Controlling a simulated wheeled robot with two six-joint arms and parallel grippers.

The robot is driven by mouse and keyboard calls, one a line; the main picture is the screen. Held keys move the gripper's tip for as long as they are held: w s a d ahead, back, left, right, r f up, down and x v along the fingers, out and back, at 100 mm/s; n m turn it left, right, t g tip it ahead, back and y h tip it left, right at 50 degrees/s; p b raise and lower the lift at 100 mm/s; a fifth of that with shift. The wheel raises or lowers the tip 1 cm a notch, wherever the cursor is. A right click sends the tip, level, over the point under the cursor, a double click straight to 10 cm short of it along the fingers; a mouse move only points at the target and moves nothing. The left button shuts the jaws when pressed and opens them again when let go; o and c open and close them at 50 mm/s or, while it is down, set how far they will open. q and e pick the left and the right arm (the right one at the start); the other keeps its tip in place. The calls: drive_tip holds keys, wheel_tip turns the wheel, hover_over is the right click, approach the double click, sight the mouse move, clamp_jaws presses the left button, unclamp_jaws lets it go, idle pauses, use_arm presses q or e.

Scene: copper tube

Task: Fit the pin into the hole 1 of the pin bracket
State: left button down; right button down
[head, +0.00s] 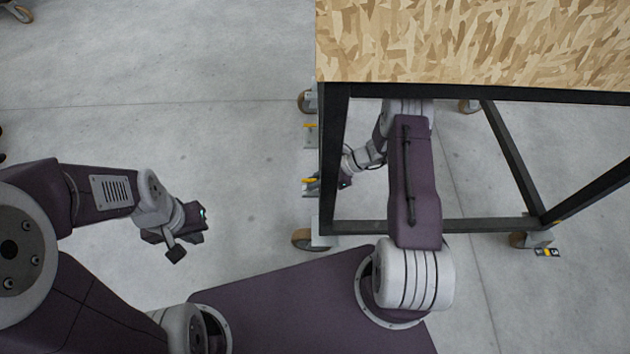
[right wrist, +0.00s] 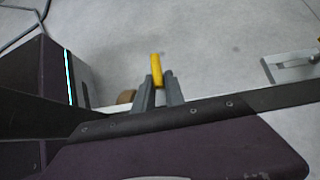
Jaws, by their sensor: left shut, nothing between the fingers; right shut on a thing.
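My right gripper (head: 318,184) is at the left edge of the table frame, beside a small yellow part (head: 308,181) on grey metal. It is shut, and its grip on the pin is too small to make out in the head view. In the right wrist view, a yellow piece (right wrist: 157,70) stands upright between two grey prongs, beyond a dark bar. I cannot tell pin from bracket there, nor which hole is hole 1. My left gripper (head: 205,222) is shut and empty, over bare floor at the left.
A table (head: 470,40) with a speckled wood top and black frame stands at the upper right on casters (head: 303,239). My right arm reaches within the frame's outline. Another yellow part (head: 310,126) is farther up the same side. The floor (head: 200,150) left of the table is clear.

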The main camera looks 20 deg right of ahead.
drive_tip(key=shift+f+b, duration=0.95)
drive_tip(key=shift+f, duration=0.4)
drive_tip(key=c, duration=1.3)
unclamp_jaws()
drive_tip(key=shift+d+r+p, duration=0.2)
drive_tip(key=shift+r+p, duration=0.1)
drive_tip(key=shift+r, duration=0.05)
drive_tip(key=p+v, duration=0.4)
drive_tip(key=v, duration=0.4)
drive_tip(key=shift+s+d+p, duration=0.15)
drive_tip(key=shift+d+p, duration=0.1)
drive_tip(key=shift+p, duration=0.1)
